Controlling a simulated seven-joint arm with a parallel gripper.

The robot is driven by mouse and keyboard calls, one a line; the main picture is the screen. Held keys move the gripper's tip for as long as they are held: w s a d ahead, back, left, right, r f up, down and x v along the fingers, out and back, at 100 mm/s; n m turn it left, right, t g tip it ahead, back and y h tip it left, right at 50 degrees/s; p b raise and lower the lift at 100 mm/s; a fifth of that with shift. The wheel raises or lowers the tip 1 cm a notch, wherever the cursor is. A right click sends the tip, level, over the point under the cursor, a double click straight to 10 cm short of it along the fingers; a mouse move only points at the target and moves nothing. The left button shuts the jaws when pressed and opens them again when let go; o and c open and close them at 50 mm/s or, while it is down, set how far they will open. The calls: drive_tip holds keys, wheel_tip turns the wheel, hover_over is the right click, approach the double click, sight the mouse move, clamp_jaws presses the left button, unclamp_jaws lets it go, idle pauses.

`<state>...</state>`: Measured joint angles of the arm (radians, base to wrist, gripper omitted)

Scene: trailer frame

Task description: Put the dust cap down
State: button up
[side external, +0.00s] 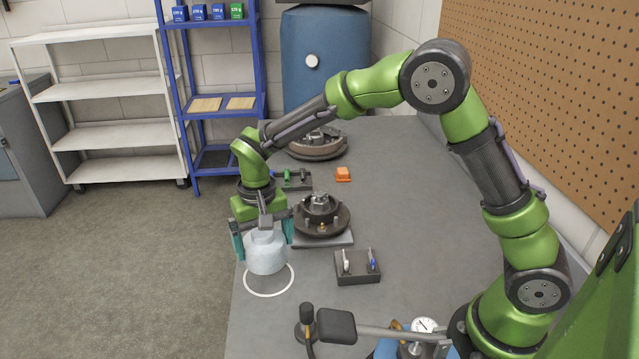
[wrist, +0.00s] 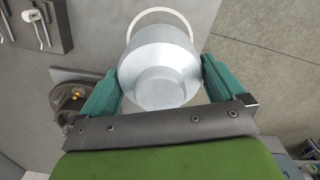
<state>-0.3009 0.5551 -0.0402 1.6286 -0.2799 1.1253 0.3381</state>
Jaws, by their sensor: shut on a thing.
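The dust cap (side external: 266,254) is a pale silver, stepped metal cup. My gripper (side external: 263,240) is shut on it, with one teal finger on each side. The wrist view shows the cap (wrist: 161,68) between the two teal fingers of my gripper (wrist: 161,85). In the side view the cap appears just above a white ring marking (side external: 271,294) on the grey table, near the table's left edge. Part of the ring (wrist: 163,10) shows beyond the cap in the wrist view. I cannot tell whether the cap touches the table.
A hub assembly (side external: 321,214) stands on a plate right of my gripper. A dark holder (side external: 358,268) with tools is in front of it. An orange block (side external: 343,174) and another hub (side external: 317,145) are farther back. The table (side external: 420,190) has clear room at the right.

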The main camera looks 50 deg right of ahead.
drive_tip(key=shift+f, duration=2.55)
drive_tip(key=o, duration=0.6)
drive_tip(key=shift+f, duration=0.15)
drive_tip(key=shift+o, duration=0.4)
